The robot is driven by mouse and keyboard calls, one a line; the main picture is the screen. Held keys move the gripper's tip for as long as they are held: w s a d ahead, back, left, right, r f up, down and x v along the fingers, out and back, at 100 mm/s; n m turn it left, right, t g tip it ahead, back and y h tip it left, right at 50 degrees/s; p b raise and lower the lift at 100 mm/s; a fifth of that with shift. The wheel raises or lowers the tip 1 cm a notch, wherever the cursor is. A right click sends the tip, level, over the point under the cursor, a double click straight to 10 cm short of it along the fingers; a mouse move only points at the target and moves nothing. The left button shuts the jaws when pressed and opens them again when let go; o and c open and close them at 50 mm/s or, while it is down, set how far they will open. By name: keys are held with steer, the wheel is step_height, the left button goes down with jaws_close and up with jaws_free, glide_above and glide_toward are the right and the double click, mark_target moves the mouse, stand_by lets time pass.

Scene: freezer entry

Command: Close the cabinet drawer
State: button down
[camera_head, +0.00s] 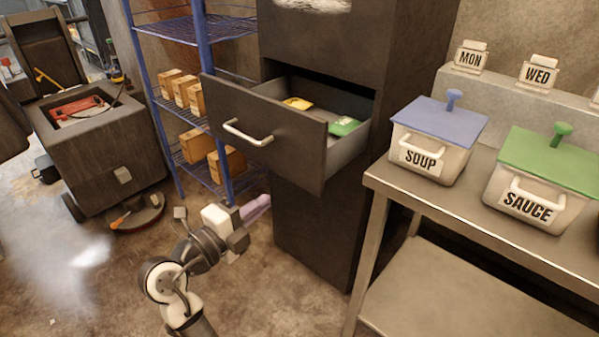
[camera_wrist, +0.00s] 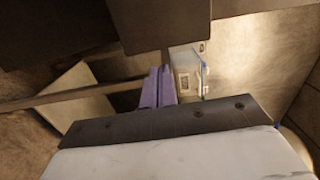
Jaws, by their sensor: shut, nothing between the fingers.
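The cabinet drawer (camera_head: 275,135) is pulled well out of the dark cabinet (camera_head: 318,235). Its front carries a pale bar handle (camera_head: 247,133). A yellow item (camera_head: 298,103) and a green item (camera_head: 344,126) lie inside the drawer. My gripper (camera_head: 262,203), with purple fingers, is below the drawer and left of the cabinet's lower part, apart from the handle. It is shut and empty. In the wrist view the purple fingers (camera_wrist: 158,88) lie close together, and a dark panel (camera_wrist: 160,22) fills the top; I cannot tell which part of the cabinet it is.
A steel table (camera_head: 385,190) at the right bears a SOUP bin (camera_head: 425,160) and a SAUCE bin (camera_head: 525,205). A blue wire shelf (camera_head: 190,30) with cardboard boxes stands behind on the left. A dark cart (camera_head: 95,150) is at far left. Floor in front is clear.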

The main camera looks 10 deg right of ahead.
steer(key=p, duration=0.4)
glide_toward(317, 168)
steer(key=shift+m, duration=0.3)
steer(key=x, duration=0.5)
steer(key=shift+w+d, duration=0.25)
steer(key=shift+d, duration=0.1)
steer(key=shift+w+d, duration=0.35)
steer(key=shift+d, duration=0.05)
steer(key=b+x, duration=0.5)
steer(key=x, duration=0.5)
steer(key=b+x, duration=0.6)
steer(key=x, duration=0.5)
steer(key=shift+s+d+f, duration=0.1)
steer(key=shift+s+d, duration=0.05)
steer(key=shift+d, duration=0.2)
steer(key=shift+d+b, duration=0.2)
steer(key=shift+b, duration=0.1)
steer(key=shift+w+d+r, duration=0.1)
steer(key=shift+w+r, duration=0.15)
steer(key=shift+r, duration=0.05)
